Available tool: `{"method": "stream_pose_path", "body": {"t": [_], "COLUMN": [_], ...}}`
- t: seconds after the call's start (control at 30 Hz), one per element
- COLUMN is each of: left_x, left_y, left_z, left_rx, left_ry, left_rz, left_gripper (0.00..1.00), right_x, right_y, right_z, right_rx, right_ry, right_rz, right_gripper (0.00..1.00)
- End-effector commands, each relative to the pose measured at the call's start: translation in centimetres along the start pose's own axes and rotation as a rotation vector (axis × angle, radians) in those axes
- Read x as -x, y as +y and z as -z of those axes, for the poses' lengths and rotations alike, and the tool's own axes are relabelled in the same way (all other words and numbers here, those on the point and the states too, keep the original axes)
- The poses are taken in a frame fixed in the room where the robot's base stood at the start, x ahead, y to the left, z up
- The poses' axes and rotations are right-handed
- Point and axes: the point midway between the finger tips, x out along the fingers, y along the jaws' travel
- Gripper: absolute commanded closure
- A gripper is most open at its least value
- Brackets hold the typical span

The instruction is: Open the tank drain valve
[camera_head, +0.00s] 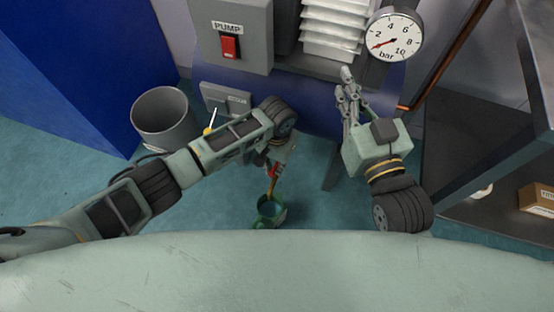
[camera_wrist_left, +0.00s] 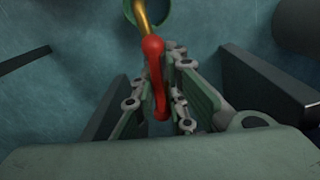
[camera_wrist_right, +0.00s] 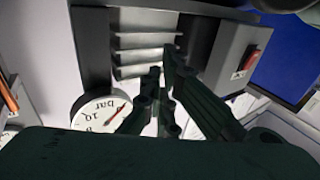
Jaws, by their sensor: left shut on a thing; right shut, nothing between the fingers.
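The tank drain valve has a red lever handle (camera_wrist_left: 154,75) on a brass pipe (camera_wrist_left: 141,14), seen in the left wrist view. In the head view the red handle (camera_head: 273,172) is partly hidden by my left wrist. My left gripper (camera_wrist_left: 160,105) is shut on the red handle, with its fingers on both sides of it. My right gripper (camera_head: 347,82) is shut and empty, raised in front of the machine near the gauge; it also shows in the right wrist view (camera_wrist_right: 157,85).
A green watering can or jug (camera_head: 270,207) stands on the floor below the brass pipe. A grey bin (camera_head: 165,122) stands at the left. The pump switch box (camera_head: 231,45) and pressure gauge (camera_head: 394,34) are on the machine. A dark shelf with a cardboard box (camera_head: 537,200) is at the right.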

Motion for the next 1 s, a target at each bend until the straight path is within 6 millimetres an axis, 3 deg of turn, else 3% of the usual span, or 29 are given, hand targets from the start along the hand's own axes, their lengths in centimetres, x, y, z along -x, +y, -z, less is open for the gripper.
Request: {"method": "stream_pose_path", "body": {"t": [0.27, 0.6, 0.8, 1.0], "left_x": [0.4, 0.3, 0.2, 0.2], "left_y": [0.6, 0.7, 0.7, 0.7], "left_z": [0.1, 0.1, 0.1, 0.2], "left_rx": [0.068, 0.162, 0.193, 0.198], "left_ry": [0.002, 0.004, 0.004, 0.004], "left_rz": [-0.011, -0.012, -0.012, -0.013], "left_gripper": [1.0, 1.0, 1.0, 1.0], "right_x": [1.6, 6.1, 8.0, 8.3], "right_y": [0.9, 1.8, 2.0, 2.0], "right_z": [-5.6, -11.7, -13.4, -13.7], "right_rx": [0.005, 0.004, 0.002, 0.002], "right_ry": [-0.299, -0.651, -0.76, -0.775], "right_rz": [-0.019, -0.04, -0.047, -0.048], "right_gripper": [1.0, 1.0, 1.0, 1.0]}}
